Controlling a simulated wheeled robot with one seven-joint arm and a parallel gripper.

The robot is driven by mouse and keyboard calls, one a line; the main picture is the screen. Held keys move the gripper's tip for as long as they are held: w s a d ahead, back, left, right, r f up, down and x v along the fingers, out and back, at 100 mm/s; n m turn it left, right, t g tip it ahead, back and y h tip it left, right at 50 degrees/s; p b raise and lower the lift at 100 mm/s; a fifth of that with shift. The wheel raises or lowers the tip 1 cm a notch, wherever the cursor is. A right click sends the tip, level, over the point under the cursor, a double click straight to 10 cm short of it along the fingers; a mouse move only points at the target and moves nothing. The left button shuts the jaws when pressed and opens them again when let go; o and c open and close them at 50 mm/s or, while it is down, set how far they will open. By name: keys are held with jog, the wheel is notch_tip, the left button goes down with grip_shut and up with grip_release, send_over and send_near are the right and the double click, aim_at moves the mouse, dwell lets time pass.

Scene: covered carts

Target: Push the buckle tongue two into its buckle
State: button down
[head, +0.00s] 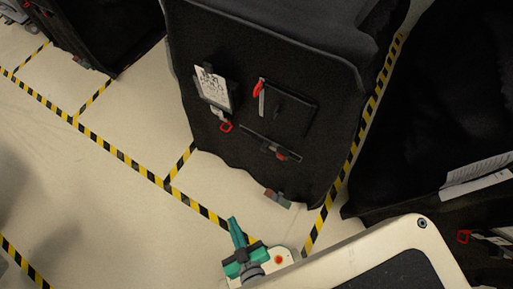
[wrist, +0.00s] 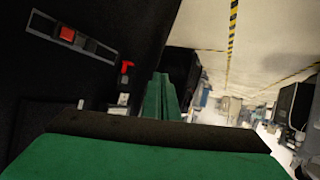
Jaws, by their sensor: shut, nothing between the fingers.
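The black covered cart (head: 270,60) stands in the middle of the head view. Its face carries a dark strap with a grey-and-red buckle (head: 281,153), and a red open-framed piece (head: 226,126) below a white label. I cannot tell which piece is tongue two. The wrist view shows a grey plate with a red button (wrist: 67,34) on black cloth, and a small red piece (wrist: 127,66) above a pale fitting (wrist: 122,100). My gripper (head: 234,222) has green fingers, shut and empty, in front of and apart from the cart; its fingers also show in the wrist view (wrist: 160,80).
A second black covered cart (head: 440,110) stands close on the right, with a red-ended strap (head: 464,237). Another covered cart (head: 95,30) is at upper left. Yellow-black tape (head: 120,155) marks the pale floor, which is clear at left.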

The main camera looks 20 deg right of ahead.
aim_at(265, 146)
jog(key=w+d+f+n+g+h, duration=0.1)
jog(key=w+f+n+g+h, duration=0.2)
jog(key=f, duration=0.8)
jog(key=w+d+f+n+g+h, duration=0.1)
jog(key=w+f+g+h, duration=0.1)
jog(key=w+f, duration=0.6)
jog(key=w+d+r+h, duration=0.1)
jog(key=w+d+h, duration=0.3)
jog(key=w+h, duration=0.25)
jog(key=w+a+r+m+h, duration=0.1)
jog(key=w+r+h, duration=0.5)
jog(key=r, duration=0.5)
jog(key=shift+y, duration=0.35)
jog(key=shift+w+d+f, duration=0.1)
jog(key=shift+w+d, duration=0.25)
jog(key=shift+d, duration=1.5)
jog(key=shift+w+d+f, duration=0.1)
jog(key=shift+w+d, duration=0.3)
jog(key=shift+d, duration=1.5)
jog(key=shift+w+d+f, duration=0.1)
jog(key=shift+w+d, duration=0.25)
jog(key=shift+d, duration=1.5)
